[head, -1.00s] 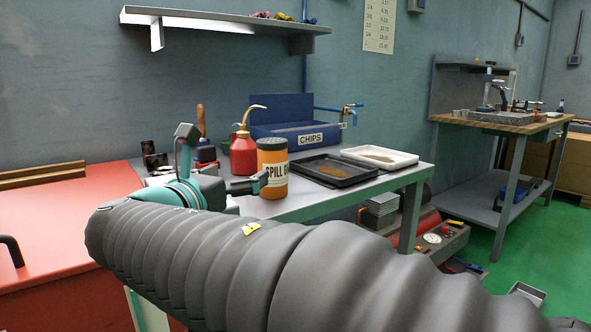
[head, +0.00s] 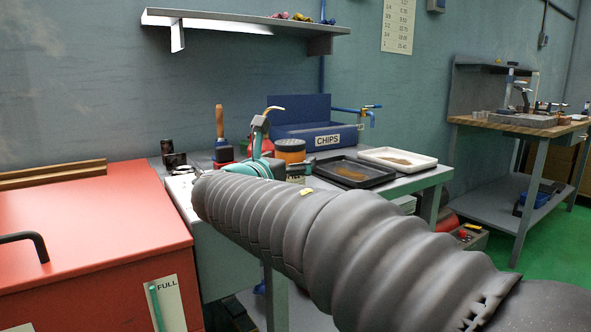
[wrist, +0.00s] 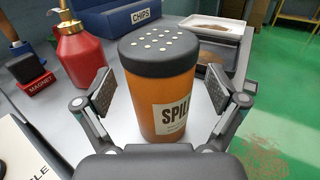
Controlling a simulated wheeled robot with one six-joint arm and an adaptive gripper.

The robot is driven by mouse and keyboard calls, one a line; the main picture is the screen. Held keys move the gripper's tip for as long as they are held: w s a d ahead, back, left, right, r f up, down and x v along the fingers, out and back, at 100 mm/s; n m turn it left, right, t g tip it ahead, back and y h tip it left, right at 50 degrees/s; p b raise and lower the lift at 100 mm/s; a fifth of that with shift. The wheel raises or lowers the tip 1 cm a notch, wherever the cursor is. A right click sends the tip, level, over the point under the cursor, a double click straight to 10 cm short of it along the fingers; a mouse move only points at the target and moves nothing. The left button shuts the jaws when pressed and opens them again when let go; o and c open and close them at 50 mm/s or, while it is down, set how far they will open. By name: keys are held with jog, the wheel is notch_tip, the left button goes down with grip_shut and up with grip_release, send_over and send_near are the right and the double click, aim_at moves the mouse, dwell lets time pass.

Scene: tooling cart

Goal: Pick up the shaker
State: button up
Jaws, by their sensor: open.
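The shaker (wrist: 158,95) is an orange cylinder with a black perforated lid and a pale label reading "SPIL". It stands upright on the grey bench in the wrist view. My gripper (wrist: 163,95) is open, with one padded finger on each side of the shaker and a visible gap on both sides. In the head view, only the upper part of the shaker (head: 290,147) shows beyond my arm; its lower part is hidden, and the fingers are mostly hidden there too.
A red oil can (wrist: 88,50) stands close left of the shaker, near a block marked MAGNET (wrist: 30,80). A blue CHIPS bin (head: 322,128) is behind. A black tray (head: 352,172) and a white tray (head: 398,158) lie to the right. A red cabinet (head: 90,220) is at left.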

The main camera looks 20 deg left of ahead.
jog(key=shift+w+d, duration=0.1)
jog(key=shift+w, duration=0.3)
jog(key=c, duration=1.4)
jog(key=shift+c, duration=0.6)
jog(key=shift+r, duration=0.2)
